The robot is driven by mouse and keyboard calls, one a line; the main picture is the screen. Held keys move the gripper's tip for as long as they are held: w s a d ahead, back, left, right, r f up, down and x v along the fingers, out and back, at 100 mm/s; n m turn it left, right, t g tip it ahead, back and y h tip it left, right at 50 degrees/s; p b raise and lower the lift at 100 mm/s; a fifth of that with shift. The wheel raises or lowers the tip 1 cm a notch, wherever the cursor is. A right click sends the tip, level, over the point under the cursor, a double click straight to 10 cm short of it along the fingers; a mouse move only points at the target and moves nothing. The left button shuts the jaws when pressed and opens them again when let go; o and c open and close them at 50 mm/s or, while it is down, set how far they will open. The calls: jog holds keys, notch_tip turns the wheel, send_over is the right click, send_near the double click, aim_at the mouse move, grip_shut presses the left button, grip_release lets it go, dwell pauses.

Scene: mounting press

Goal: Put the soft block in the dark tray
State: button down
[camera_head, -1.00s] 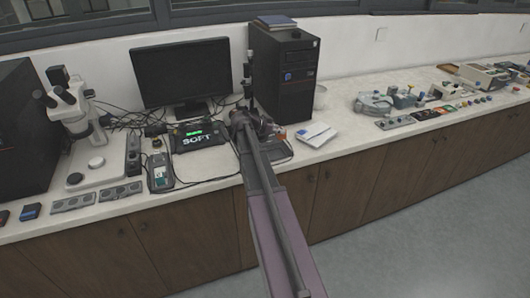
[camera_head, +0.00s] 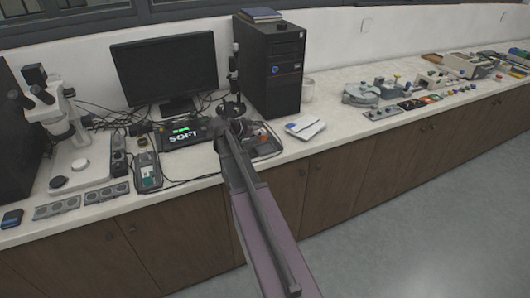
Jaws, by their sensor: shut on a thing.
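My arm reaches away from me over the bench, with my gripper (camera_head: 232,122) at its far end, between the SOFT display and the dark tray. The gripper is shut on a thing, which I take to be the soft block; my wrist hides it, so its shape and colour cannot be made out. The dark tray (camera_head: 269,149) lies on the bench just right of my wrist, partly covered by my arm. Small items seem to be in or behind it, too small to name. The black display unit (camera_head: 182,137) left of my gripper reads SOFT with a green light.
A monitor (camera_head: 165,68) and a black computer tower (camera_head: 271,70) stand behind. A microscope (camera_head: 62,125) and a handheld meter (camera_head: 147,168) are on the left. A white booklet (camera_head: 305,128) lies to the right of the tray.

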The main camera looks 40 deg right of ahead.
jog(key=s+a+f+n+t+b, duration=0.1)
jog(key=s+a, duration=0.4)
jog(key=a, duration=0.5)
notch_tip(320, 180, down, 2)
jog(key=shift+s+f+n+t+b, duration=0.2)
jog(key=shift+s+n+t+b, duration=0.25)
jog(key=shift+b, duration=0.45)
jog(key=shift+w, duration=0.15)
jog(key=b, duration=0.2)
send_over(263, 151)
jog(key=shift+f, duration=0.75)
jog(key=shift+a+f, duration=0.1)
jog(key=shift+f+b, duration=1.5)
jog(key=shift+f, duration=0.2)
jog(key=shift+f, duration=0.2)
